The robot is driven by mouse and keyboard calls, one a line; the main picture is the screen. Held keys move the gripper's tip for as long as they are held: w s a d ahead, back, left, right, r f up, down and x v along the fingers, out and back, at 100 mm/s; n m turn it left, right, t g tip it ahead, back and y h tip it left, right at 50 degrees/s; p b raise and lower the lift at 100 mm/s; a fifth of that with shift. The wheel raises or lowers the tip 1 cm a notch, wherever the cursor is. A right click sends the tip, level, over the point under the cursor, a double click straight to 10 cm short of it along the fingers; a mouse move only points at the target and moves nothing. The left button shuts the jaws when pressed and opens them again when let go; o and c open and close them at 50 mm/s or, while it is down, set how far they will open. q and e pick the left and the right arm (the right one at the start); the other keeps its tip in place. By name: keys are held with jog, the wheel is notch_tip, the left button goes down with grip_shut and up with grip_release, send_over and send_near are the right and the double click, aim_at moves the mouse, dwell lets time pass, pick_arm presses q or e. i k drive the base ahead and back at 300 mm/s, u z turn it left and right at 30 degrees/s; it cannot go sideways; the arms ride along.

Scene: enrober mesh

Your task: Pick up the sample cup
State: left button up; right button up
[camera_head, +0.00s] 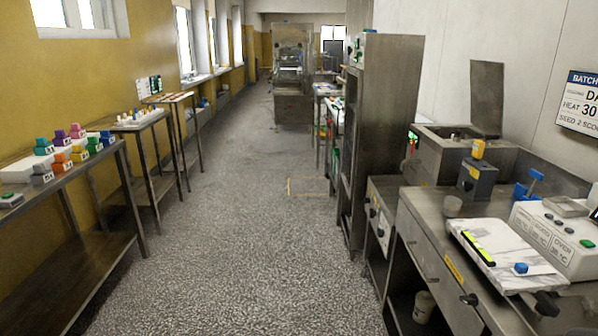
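A small translucent grey cup (453,206), which looks like the sample cup, stands on the steel counter (425,205) at the right. It is near the counter's left edge, just behind the white marble slab (500,252). It looks upright; its contents are too small to make out. Neither of my grippers shows in the head view.
A grey block with a yellow top (478,172) and a blue tool (530,186) stand behind the cup. A white control box (556,238) is at the right. A tall steel cabinet (385,130) stands further back.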

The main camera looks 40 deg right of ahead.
aim_at(451, 207)
jog(key=z, duration=0.4)
jog(key=i, duration=2.9)
jog(key=z, duration=2.2)
jog(key=i, duration=1.4)
jog(key=z, duration=1.1)
